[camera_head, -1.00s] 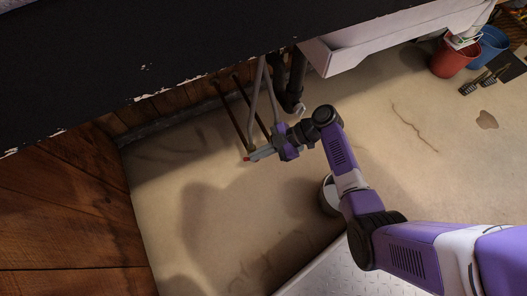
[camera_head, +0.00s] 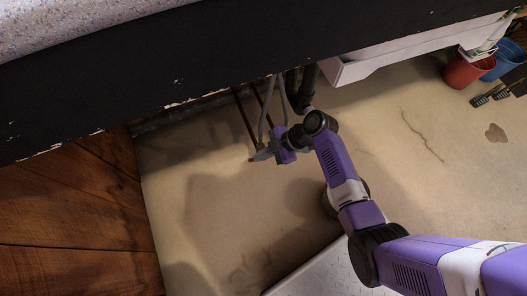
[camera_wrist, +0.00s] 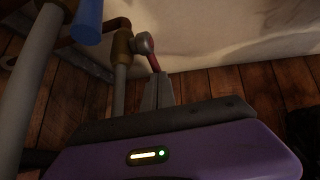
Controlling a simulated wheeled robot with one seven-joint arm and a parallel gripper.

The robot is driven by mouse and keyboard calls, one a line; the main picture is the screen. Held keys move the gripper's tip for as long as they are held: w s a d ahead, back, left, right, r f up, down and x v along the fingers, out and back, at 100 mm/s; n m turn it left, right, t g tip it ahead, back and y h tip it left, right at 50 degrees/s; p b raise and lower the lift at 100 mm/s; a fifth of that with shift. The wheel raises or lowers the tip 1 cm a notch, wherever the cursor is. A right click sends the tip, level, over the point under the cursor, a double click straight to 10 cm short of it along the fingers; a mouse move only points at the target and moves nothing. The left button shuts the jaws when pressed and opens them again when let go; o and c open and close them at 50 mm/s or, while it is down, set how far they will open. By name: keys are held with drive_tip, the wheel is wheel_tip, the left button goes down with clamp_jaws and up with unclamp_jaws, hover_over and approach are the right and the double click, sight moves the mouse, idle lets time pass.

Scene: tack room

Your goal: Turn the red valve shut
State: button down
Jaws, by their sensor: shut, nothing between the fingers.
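The red valve shows in the wrist view as a short red lever (camera_wrist: 154,62) on a grey round hub, fixed to a brass-coloured fitting (camera_wrist: 121,42) on a grey pipe. In the head view only a small red spot of the valve (camera_head: 251,160) shows, at the tip of my gripper (camera_head: 264,154). My gripper (camera_wrist: 158,88) is shut with nothing between its fingers. Its fingertips are at the lower end of the red lever; I cannot tell whether they touch it. The fingers hide part of the lever's end.
A blue handle (camera_wrist: 88,22) sits on the pipework left of the red lever. Dark pipes (camera_head: 302,88) run down under the black-edged counter (camera_head: 200,75). A wooden wall (camera_head: 75,225) is on the left. Red (camera_head: 468,71) and blue (camera_head: 506,58) buckets stand far right. The floor between is mostly clear.

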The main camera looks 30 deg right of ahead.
drive_tip(key=shift+w+a+f, duration=0.1)
drive_tip(key=shift+a+f, duration=0.1)
drive_tip(key=shift+a, duration=0.3)
drive_tip(key=shift+r, duration=0.1)
idle(0.4)
